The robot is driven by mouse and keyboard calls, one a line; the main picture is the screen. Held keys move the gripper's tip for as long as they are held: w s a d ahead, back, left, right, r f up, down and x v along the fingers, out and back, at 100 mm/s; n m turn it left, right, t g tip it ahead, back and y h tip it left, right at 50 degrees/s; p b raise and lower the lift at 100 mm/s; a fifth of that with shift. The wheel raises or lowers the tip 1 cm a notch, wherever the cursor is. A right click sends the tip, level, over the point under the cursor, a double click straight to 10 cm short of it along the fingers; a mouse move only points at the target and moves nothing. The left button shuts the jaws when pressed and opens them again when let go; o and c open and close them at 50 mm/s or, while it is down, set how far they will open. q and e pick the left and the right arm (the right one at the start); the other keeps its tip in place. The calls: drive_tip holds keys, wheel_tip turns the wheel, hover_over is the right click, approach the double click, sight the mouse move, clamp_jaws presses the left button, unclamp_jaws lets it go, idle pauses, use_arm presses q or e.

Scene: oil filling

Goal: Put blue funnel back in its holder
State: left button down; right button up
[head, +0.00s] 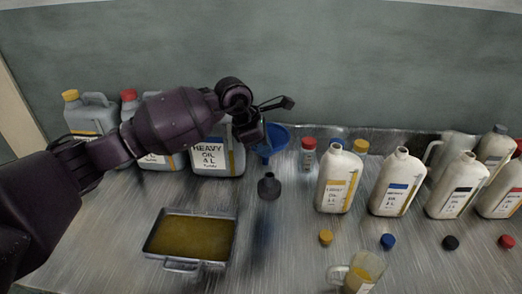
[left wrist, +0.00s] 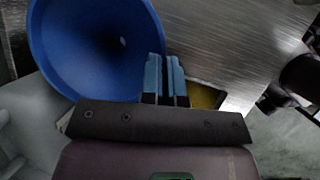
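The blue funnel (head: 277,134) is upright, with its spout pointing down, in front of the back wall. In the left wrist view its wide bowl (left wrist: 90,45) fills the upper left. My left gripper (head: 262,125) is at the funnel's left side. In the left wrist view its light blue fingertips (left wrist: 166,75) are close together at the funnel's rim and look shut on it. A small dark holder (head: 268,187) stands on the table just below the spout, and a gap shows between them. My right gripper is not in view.
Grey jugs (head: 218,155) stand at the back left, partly behind my left arm. White oil bottles (head: 338,183) stand in a row at the right, with loose caps (head: 388,241) before them. A tray of oil (head: 190,238) and a clear jug (head: 362,272) are in front.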

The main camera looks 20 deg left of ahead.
use_arm(q)
drive_tip(key=shift+w+a+r+m+h, duration=0.15)
drive_tip(key=shift+a+m+h, duration=0.15)
drive_tip(key=shift+m, duration=0.5)
drive_tip(key=shift+d+m+g, duration=0.25)
drive_tip(key=shift+m+g, duration=0.15)
drive_tip(key=shift+m, duration=0.1)
drive_tip(key=shift+a+f, duration=0.1)
drive_tip(key=shift+f, duration=0.6)
drive_tip(key=shift+f+b, duration=0.5)
drive_tip(key=shift+f, duration=0.8)
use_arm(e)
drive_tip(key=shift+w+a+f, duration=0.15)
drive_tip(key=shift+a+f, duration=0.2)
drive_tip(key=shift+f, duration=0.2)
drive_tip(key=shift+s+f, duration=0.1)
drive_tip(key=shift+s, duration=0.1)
